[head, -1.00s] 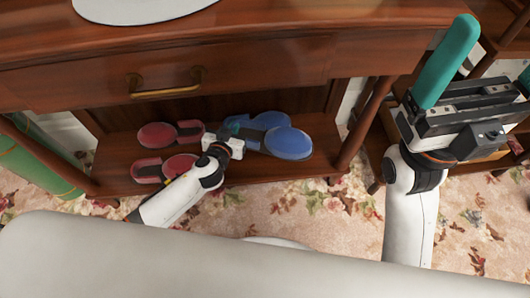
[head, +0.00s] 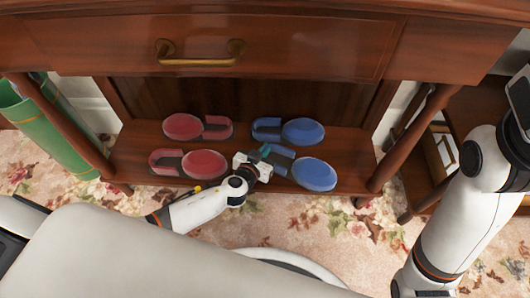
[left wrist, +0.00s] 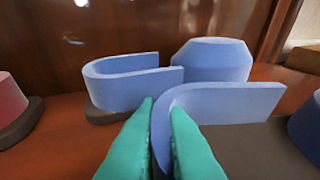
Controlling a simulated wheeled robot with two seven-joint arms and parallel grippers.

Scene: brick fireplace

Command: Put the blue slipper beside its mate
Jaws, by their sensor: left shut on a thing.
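The near blue slipper (head: 314,174) is at the right front of the wooden shelf under the drawer, its rounded end pointing right. Its mate, the far blue slipper (head: 303,132), lies just behind it, pointing the same way. In the head view a small gap shows between their rounded ends. My left gripper (head: 268,154) is shut on the near slipper's curved strap, which shows between the teal fingers in the left wrist view (left wrist: 163,135). The near slipper seems at shelf level; contact underneath is hard to see. My right gripper is mostly cut off at the right edge, its fingers unseen.
Two red slippers (head: 204,163) lie on the left of the same shelf (head: 140,140). The drawer front (head: 300,50) hangs above, and table legs (head: 415,135) bound the shelf. A green roll (head: 45,125) stands at left. Floral carpet lies in front.

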